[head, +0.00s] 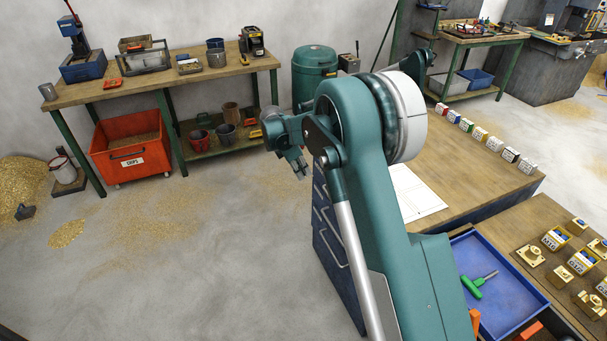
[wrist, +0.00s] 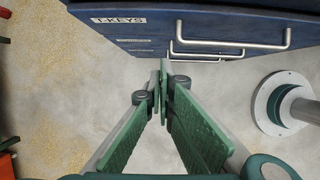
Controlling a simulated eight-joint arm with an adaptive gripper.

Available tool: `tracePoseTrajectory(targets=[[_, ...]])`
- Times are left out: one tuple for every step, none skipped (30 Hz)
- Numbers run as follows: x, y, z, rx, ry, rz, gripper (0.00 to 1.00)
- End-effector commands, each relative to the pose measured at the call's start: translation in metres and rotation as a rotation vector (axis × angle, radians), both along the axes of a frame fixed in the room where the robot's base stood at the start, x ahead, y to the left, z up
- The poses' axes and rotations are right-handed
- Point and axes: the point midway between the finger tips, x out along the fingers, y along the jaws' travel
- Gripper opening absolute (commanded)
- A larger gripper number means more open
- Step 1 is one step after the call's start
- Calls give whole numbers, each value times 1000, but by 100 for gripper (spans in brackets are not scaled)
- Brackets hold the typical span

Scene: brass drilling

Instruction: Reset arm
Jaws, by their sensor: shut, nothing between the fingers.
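My teal arm is folded up in the middle of the head view, and my gripper (head: 301,170) hangs out on its left side, over open floor beside the bench. In the wrist view my gripper (wrist: 163,78) has its two green-padded fingers meeting at the tips, shut and empty. The tips are close to the front of a dark blue drawer cabinet (wrist: 140,24) labelled T-KEYS. I cannot tell whether they touch it. In the head view the cabinet (head: 338,268) stands below my gripper, partly hidden by my arm.
A bench top (head: 460,165) with a white sheet (head: 415,195) and a row of small coloured blocks lies right of my arm. A blue tray (head: 505,300) holds a green-handled tool (head: 476,286). An orange bin (head: 130,150) stands at the left.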

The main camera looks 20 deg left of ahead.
Motion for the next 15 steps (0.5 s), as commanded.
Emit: tracePoseTrajectory(targets=[[0, 0, 0, 0, 0, 0, 0], [0, 0, 0, 0, 0, 0, 0], [0, 0, 0, 0, 0, 0, 0], [0, 0, 0, 0, 0, 0, 0], [0, 0, 0, 0, 0, 0, 0], [0, 0, 0, 0, 0, 0, 0], [0, 0, 0, 0, 0, 0, 0], [0, 0, 0, 0, 0, 0, 0], [0, 0, 0, 0, 0, -1, 0], [0, -1, 1, 1, -1, -3, 0], [0, -2, 2, 3, -1, -4, 0], [0, -3, 3, 4, -2, -8, 0], [1, -5, 5, 6, -3, -11, 0], [1, -7, 7, 9, -5, -16, 0], [1, -10, 10, 13, -7, -24, 0]])
